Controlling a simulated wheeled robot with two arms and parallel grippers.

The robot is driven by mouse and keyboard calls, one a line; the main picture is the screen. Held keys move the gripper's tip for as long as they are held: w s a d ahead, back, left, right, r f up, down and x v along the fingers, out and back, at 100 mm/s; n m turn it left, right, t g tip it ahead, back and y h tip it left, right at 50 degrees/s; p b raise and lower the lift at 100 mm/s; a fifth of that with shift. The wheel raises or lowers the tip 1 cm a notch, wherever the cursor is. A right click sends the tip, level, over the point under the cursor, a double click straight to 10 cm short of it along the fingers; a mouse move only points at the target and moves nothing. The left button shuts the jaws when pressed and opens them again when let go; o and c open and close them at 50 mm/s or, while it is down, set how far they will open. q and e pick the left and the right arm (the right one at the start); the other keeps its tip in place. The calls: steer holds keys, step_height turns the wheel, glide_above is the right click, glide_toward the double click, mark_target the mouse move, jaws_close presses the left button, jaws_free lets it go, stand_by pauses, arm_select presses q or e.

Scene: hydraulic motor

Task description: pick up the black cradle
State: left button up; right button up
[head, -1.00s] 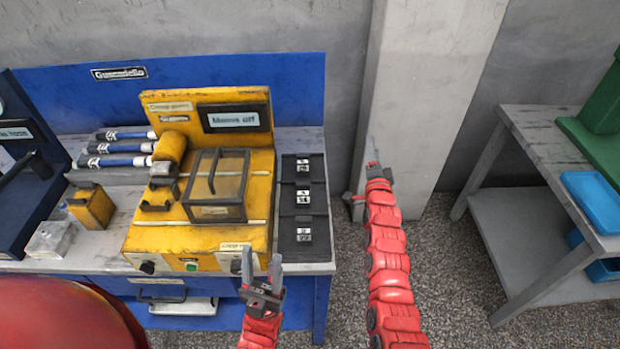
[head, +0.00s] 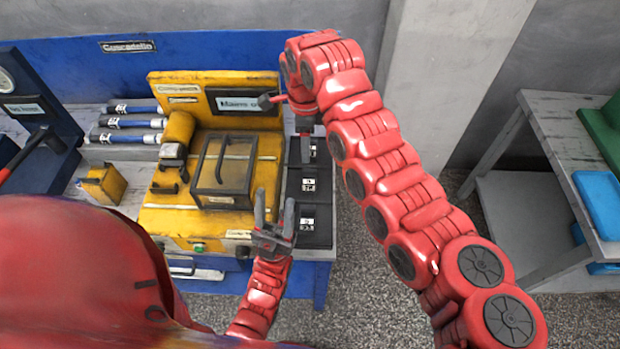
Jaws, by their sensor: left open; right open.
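No part is clearly marked as the black cradle. The long black holder (head: 318,205) with white number labels, at the right end of the bench, may be it. My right gripper (head: 286,128) is open over the holder's far end. It covers part of that end, and I cannot tell whether it touches. My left gripper (head: 275,204) is open and empty, fingers pointing away from me, near the front right corner of the yellow machine (head: 165,222) and left of the holder's near end.
A dark-framed clear box (head: 222,172) sits on the yellow machine. Several blue-and-white cylinders (head: 130,123) lie at the back left, and a small yellow block (head: 100,184) stands nearer. A grey table (head: 565,135) with a blue tray (head: 600,205) stands apart at right.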

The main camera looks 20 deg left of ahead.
steer(key=b, duration=0.2)
glide_above(309, 182)
steer(key=f, duration=0.8)
steer(key=shift+a+f, duration=0.1)
steer(key=shift+a, duration=0.25)
steer(key=shift+f+p, duration=0.35)
steer(key=shift+p, duration=0.2)
steer(key=shift+f, duration=0.7)
steer(key=shift+d+f+p, duration=0.1)
steer(key=shift+f+p, duration=0.1)
steer(key=shift+p, duration=0.3)
steer(key=f, duration=0.1)
steer(key=f+p, duration=0.2)
steer(key=shift+d+f, duration=0.25)
steer(key=shift+f, duration=0.4)
steer(key=shift+w+f, duration=0.1)
steer(key=shift+f, duration=0.2)
jaws_close()
